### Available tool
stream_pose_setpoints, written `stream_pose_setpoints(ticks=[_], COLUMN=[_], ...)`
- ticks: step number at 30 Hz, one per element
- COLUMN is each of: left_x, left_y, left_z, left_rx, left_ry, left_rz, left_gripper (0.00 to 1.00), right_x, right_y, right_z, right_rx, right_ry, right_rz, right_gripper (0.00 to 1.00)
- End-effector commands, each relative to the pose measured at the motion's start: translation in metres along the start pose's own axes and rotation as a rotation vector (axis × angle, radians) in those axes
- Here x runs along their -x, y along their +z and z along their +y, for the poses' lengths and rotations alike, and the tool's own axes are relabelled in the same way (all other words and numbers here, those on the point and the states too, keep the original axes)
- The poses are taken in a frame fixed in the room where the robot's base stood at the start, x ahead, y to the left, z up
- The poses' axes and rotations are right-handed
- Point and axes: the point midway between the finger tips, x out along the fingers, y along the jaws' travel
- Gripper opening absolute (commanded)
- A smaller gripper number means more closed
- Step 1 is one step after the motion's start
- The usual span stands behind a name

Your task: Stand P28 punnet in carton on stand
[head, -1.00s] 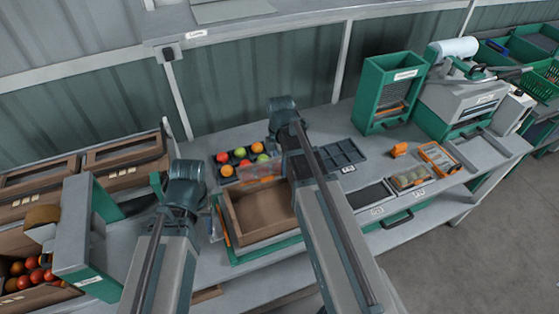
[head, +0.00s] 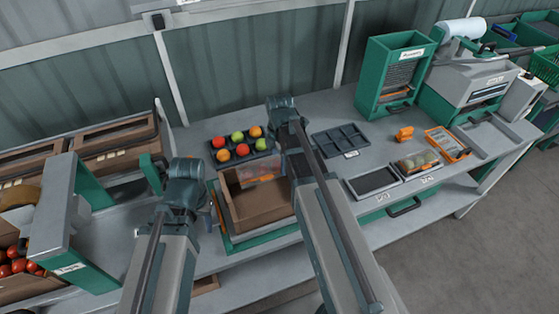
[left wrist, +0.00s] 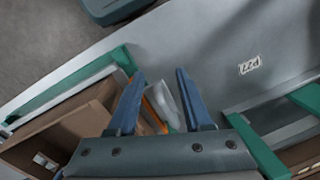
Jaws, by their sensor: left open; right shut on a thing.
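The open brown carton (head: 256,212) sits on the green stand (head: 226,241) at the bench's front. A clear punnet (head: 262,172) with orange inside is at the carton's back side. It partly overlaps the carton in the head view, so I cannot tell how deep it sits. My right gripper (head: 283,165) is shut on this punnet; its fingers are largely hidden by my arm. My left gripper (head: 208,212) is at the carton's left side. In the left wrist view its fingers (left wrist: 159,100) are open, with a clear thing and an orange strip beyond them, beside the carton (left wrist: 70,132).
A dark tray (head: 240,157) of red, green and orange tomatoes is behind the carton. An empty dark tray (head: 340,140) lies right. A punnet (head: 418,162) stands in a front bay. A green dispenser (head: 390,78) stands at the back. A tomato crate (head: 60,283) is left.

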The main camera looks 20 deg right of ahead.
Motion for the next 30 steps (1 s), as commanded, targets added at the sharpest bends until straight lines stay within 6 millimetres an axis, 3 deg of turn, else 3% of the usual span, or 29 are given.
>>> stream_pose_setpoints(ticks=[1, 15, 28, 29, 30], left_x=[-0.01, -0.052, -0.056, -0.056, -0.056], left_y=[-0.001, -0.003, -0.003, -0.003, -0.003], left_z=[0.001, 0.005, 0.005, 0.005, 0.005], left_rx=[0.0, 0.0, 0.0, 0.0, 0.0], left_ry=[0.0, 0.0, 0.0, 0.0, 0.0], left_rz=[0.0, 0.0, 0.0, 0.0, 0.0], left_gripper=[0.5, 0.5, 0.5, 0.5, 0.5], right_x=[-0.01, -0.052, -0.056, -0.056, -0.056], right_y=[0.0, 0.0, 0.0, 0.0, 0.0], right_z=[0.0, 0.0, 0.0, 0.0, 0.0], right_rx=[0.0, 0.0, 0.0, 0.0, 0.0], right_ry=[0.0, 0.0, 0.0, 0.0, 0.0], right_rz=[0.0, 0.0, 0.0, 0.0, 0.0], right_gripper=[0.21, 0.21, 0.21, 0.78, 0.85])
